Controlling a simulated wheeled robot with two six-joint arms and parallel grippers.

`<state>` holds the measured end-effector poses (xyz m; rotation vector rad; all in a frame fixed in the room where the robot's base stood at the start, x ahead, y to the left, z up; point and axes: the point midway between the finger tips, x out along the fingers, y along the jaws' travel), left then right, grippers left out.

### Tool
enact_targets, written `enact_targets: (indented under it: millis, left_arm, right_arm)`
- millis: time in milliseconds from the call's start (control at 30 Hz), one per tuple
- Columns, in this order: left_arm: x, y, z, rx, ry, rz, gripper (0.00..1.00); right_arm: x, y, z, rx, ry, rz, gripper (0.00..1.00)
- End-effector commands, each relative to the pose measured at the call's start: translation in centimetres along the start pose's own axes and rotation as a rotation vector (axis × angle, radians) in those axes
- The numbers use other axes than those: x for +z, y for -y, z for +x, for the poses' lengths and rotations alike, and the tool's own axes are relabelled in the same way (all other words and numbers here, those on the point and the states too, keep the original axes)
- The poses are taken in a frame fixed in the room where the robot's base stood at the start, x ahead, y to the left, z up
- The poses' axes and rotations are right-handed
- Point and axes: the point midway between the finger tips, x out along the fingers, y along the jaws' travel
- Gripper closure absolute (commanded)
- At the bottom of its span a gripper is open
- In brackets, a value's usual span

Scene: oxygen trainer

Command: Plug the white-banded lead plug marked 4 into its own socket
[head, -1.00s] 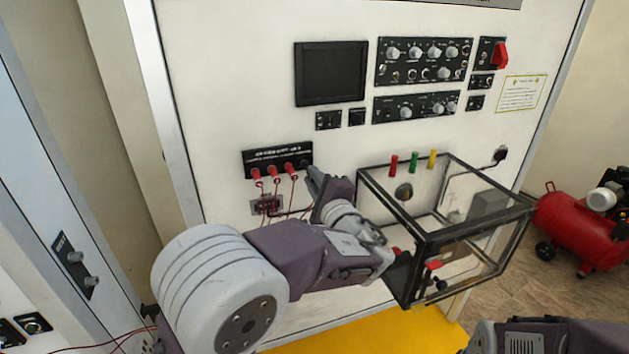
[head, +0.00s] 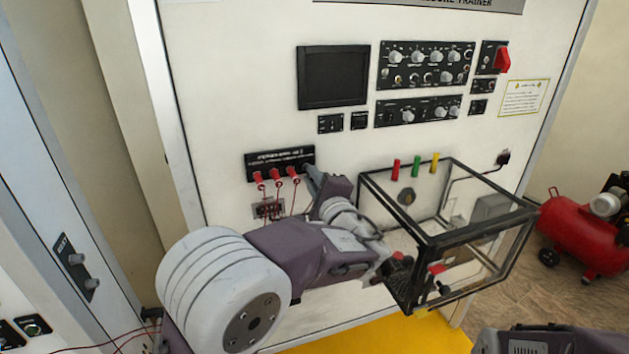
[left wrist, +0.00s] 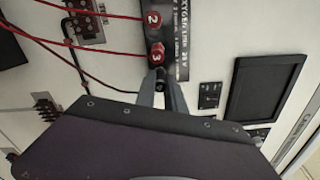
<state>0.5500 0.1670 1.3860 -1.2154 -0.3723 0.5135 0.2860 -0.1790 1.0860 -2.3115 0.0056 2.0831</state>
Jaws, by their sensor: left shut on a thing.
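My left gripper (head: 308,169) is at the right end of the black socket strip (head: 280,157) on the white panel. In the left wrist view the fingers (left wrist: 161,86) are shut on a small dark plug (left wrist: 160,77), right beside the red plug marked 3 (left wrist: 157,52). Its number and white band cannot be made out. The fourth socket is hidden by the gripper and plug; whether the plug is inside it cannot be told. Red plugs sit in the other sockets, including the one marked 2 (left wrist: 153,19). My right gripper is out of view.
Red leads hang from the seated plugs to a terminal block (head: 268,208) below. A black-framed clear box (head: 430,243) juts out to the right of my left gripper. A dark screen (head: 333,76) and knob panels (head: 425,65) are above.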

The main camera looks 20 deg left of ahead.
Motion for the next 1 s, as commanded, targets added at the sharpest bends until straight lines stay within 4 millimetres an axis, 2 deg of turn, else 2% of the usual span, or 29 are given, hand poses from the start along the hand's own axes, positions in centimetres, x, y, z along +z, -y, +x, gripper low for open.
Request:
enact_targets:
  millis: [33,100,467,800,1000]
  left_arm:
    - [0.1,0.1,0.1,-0.002,0.002,-0.001,0.81]
    - [0.1,0.1,0.1,-0.002,0.001,-0.001,0.61]
    - [-0.1,-0.1,-0.4,-0.002,-0.001,-0.002,0.61]
    - [-0.2,-0.3,-7.3,-0.003,-0.004,-0.003,0.61]
    - [0.0,-0.1,-9.0,-0.001,-0.001,-0.001,0.61]
  right_arm:
    - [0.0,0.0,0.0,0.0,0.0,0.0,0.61]
    - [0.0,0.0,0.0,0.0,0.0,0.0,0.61]
    - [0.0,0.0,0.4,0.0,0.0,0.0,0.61]
    - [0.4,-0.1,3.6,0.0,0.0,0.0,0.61]
    - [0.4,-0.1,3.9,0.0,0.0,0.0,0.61]
